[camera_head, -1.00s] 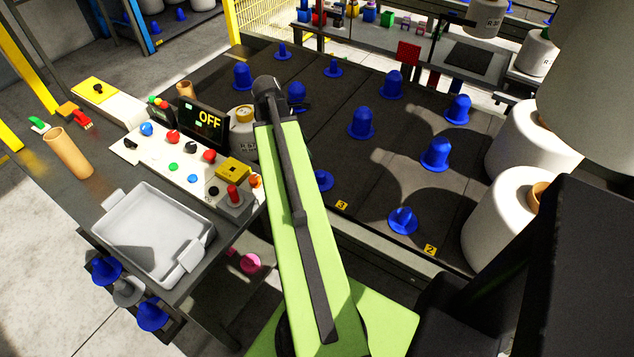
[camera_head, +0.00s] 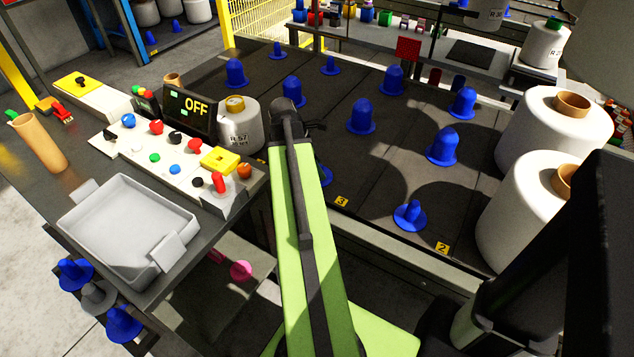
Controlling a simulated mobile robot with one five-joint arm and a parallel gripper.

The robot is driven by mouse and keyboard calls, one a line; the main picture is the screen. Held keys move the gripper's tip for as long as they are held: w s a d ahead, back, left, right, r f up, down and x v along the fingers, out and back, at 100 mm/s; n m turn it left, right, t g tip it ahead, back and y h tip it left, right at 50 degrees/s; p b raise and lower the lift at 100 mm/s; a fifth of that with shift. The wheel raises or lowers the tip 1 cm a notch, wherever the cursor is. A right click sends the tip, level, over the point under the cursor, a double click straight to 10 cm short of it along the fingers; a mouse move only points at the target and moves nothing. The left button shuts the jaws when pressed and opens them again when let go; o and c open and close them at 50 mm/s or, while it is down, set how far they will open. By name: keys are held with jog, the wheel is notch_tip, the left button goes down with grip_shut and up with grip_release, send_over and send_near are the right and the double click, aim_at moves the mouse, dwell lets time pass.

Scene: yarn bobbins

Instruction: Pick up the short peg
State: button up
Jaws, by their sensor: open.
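Blue pegs of differing heights stand on the dark table (camera_head: 385,190). A low, narrow-topped peg (camera_head: 410,215) stands near the front edge by the "2" label. Similar small pegs stand at the back, one on the left (camera_head: 277,51) and one farther right (camera_head: 330,66). Taller, wide domed pegs (camera_head: 361,117) stand between them. Another blue peg (camera_head: 325,175) is mostly hidden behind my green arm. I cannot tell which short peg is meant. My arm reaches up over the table's front edge to a dark joint; my gripper is not clearly visible beyond it.
A control panel with buttons and an "OFF" display (camera_head: 190,112) stands left of my arm, with an empty grey tray (camera_head: 80,232) in front. Large white bobbins (camera_head: 515,215) crowd the right side.

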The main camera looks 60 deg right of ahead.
jog(key=shift+s+d+f, duration=0.1)
jog(key=shift+f, duration=0.5)
jog(key=shift+r, duration=0.2)
grip_shut()
